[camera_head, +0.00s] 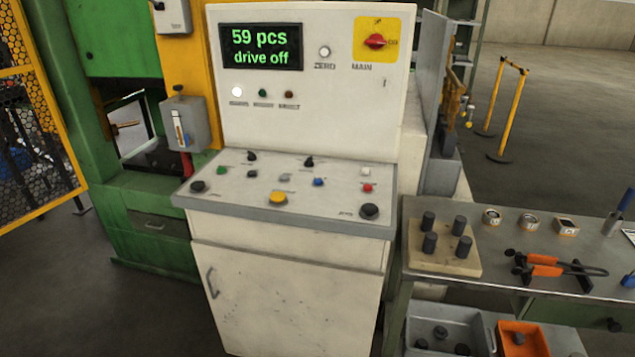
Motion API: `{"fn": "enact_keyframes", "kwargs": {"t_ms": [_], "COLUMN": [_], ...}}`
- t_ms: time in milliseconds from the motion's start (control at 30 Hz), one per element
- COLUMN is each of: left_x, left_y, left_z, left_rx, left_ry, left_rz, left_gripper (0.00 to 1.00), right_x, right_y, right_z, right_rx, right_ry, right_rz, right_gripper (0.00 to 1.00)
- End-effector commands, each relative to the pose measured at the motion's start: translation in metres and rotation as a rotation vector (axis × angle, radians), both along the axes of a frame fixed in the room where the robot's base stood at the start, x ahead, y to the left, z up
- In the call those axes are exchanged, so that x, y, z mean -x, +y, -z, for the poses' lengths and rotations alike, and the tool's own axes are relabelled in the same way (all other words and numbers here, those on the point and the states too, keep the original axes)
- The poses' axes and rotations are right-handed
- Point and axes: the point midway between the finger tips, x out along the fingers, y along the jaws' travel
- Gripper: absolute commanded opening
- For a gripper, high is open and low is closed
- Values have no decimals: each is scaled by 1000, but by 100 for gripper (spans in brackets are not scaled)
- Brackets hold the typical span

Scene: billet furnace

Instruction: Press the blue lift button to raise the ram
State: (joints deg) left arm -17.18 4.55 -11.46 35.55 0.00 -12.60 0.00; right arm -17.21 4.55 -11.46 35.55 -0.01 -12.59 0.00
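The blue button (319,182) sits on the sloped top of the white control console (290,262), right of the middle. Nothing touches or covers it. A yellow button (278,198), a red button (367,187), a green button (221,170), a white button (366,171) and several black knobs and buttons share the panel. The display (262,47) above reads "59 pcs" and "drive off". The ram cannot be made out in this view. Neither of my grippers is in view.
A green press frame (125,190) stands at the left, beside a yellow mesh guard (35,110). A workbench (495,285) with a wooden block of dark cylinders (443,258) and orange-handled tongs (545,265) stands at the right. The space directly above the console panel is clear.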

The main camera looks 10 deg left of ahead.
Motion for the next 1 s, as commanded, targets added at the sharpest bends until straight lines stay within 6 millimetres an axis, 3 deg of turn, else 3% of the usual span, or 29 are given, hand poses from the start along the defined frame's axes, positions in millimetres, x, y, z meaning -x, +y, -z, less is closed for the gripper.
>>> {"fn": "enact_keyframes", "kwargs": {"t_ms": [33,67,1000], "left_x": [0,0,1], "left_y": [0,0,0], "left_z": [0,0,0], "left_rx": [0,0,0], "left_ry": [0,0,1], "left_rz": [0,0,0], "left_gripper": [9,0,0], "right_x": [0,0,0], "right_y": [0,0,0], "right_z": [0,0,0], "right_rx": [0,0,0], "right_ry": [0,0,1], "right_rz": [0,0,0], "right_gripper": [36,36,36]}}
